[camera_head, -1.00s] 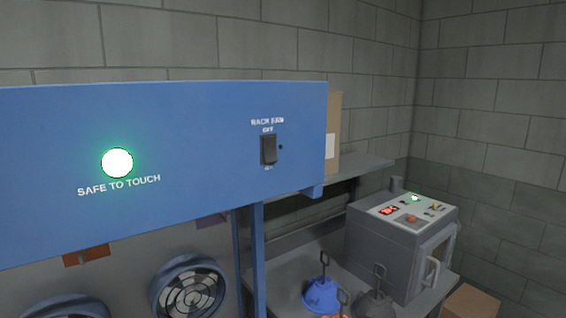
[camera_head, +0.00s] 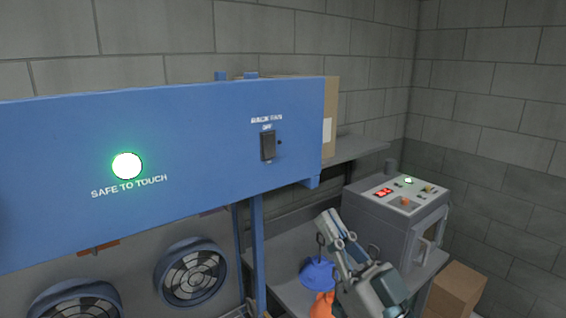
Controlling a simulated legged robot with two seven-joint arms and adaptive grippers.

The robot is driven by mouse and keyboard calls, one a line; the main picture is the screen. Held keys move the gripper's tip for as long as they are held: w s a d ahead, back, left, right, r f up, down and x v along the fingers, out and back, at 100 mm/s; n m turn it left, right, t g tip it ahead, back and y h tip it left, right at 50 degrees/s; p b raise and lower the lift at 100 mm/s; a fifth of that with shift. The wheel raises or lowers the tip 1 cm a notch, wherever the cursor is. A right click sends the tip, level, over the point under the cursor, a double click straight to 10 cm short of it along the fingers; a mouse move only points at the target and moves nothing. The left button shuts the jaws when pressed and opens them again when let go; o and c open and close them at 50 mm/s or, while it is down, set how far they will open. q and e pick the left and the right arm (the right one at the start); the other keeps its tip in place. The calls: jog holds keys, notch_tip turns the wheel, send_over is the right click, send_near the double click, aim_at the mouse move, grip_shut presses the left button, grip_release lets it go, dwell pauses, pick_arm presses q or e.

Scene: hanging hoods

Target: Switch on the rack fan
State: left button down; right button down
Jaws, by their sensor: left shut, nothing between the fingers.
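Which way the rocker is tipped is too small to tell.
A green lamp (camera_head: 127,166) glows over "SAFE TO TOUCH" on the panel. Round fans (camera_head: 192,277) sit below it. A grey machine (camera_head: 395,215) stands on a bench behind my gripper, with blue (camera_head: 317,273) and orange (camera_head: 322,304) hoods nearby. A cardboard box (camera_head: 458,290) is at lower right.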

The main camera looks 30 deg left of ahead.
aim_at(271, 150)
pick_arm(q)
jog(key=shift+w+a, duration=0.1)
jog(key=shift+w, duration=0.05)
jog(key=p+x, duration=0.1)
jog(key=x, duration=0.3)
jog(key=f+p+x, duration=0.1)
jog(key=p+x, duration=0.1)
jog(key=x, duration=0.2)
jog(key=a+p+x, duration=0.1)
jog(key=x, duration=0.3)
jog(key=shift+w+a+f+p, duration=0.2)
jog(key=shift+w+f+p, duration=0.1)
jog(key=shift+p, duration=0.1)
jog(key=shift+w+a+f, duration=0.2)
jog(key=shift+w+a, duration=0.05)
jog(key=shift+a, duration=0.25)
